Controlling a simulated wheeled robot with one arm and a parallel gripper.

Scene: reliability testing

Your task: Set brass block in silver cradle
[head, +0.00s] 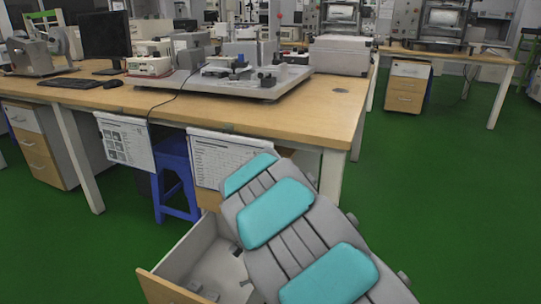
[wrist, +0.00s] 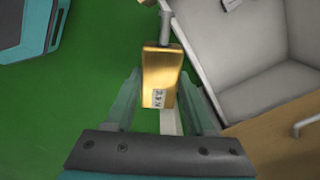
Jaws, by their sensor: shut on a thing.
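The brass block (wrist: 161,78) is a gold-coloured slab with a small printed label and a silver stem at its top. My gripper (wrist: 163,92) is shut on it, with a teal-grey finger on each side. The block is over green floor, just left of the open drawer in the wrist view. In the head view my arm hides the gripper and block. I cannot pick out the silver cradle for certain; a silver-grey apparatus (head: 225,82) stands on the desk, and I cannot tell whether the cradle is part of it.
The open drawer (head: 193,250) has pale walls and a wooden front, with small dark items inside; its bare interior shows in the wrist view (wrist: 270,95). The wooden desk (head: 330,98) stands behind. A blue stool (head: 176,175) is under it. Green floor (head: 440,200) is clear at right.

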